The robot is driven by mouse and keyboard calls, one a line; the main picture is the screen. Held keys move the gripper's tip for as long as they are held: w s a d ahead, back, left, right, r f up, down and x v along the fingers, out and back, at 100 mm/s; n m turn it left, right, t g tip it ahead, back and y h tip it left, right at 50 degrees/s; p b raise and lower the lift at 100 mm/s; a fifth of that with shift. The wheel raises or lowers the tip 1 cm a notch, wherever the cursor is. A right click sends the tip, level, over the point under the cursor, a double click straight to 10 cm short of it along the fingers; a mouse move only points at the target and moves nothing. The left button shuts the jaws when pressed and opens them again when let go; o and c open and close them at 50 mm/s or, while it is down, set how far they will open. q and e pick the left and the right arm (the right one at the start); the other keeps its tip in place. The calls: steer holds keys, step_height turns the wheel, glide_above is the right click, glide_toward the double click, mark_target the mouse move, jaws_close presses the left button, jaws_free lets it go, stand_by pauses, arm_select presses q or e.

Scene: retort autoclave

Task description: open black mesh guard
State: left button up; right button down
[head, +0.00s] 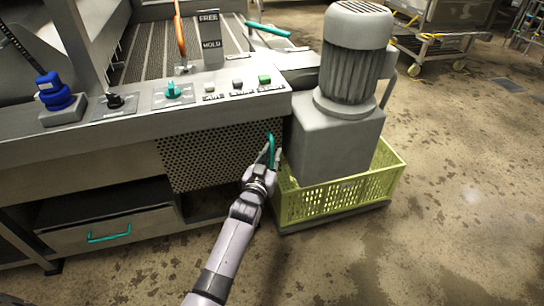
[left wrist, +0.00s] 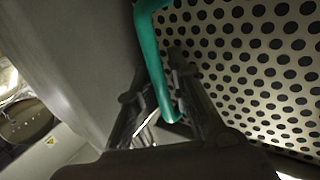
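The mesh guard (head: 205,160) is a perforated panel with dark holes on the front of the machine, below the control ledge. It looks closed, flush with the front. Its teal handle (head: 271,143) stands upright near its right edge. In the left wrist view the handle (left wrist: 150,50) runs down between the fingers of my left gripper (left wrist: 158,72), with the perforated panel (left wrist: 250,60) behind it on the right. The fingers lie close against both sides of the handle. In the head view my left gripper (head: 268,158) is at the handle's lower part. My right gripper is out of view.
A grey motor (head: 345,90) stands just right of the guard, with a yellow-green crate (head: 345,198) around its base. A drawer with a teal handle (head: 109,235) is at lower left. Buttons and knobs line the ledge above. The floor in front is clear.

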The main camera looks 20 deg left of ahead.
arm_select(q)
steer(key=shift+w, duration=0.2)
jaws_close()
stand_by(0.6)
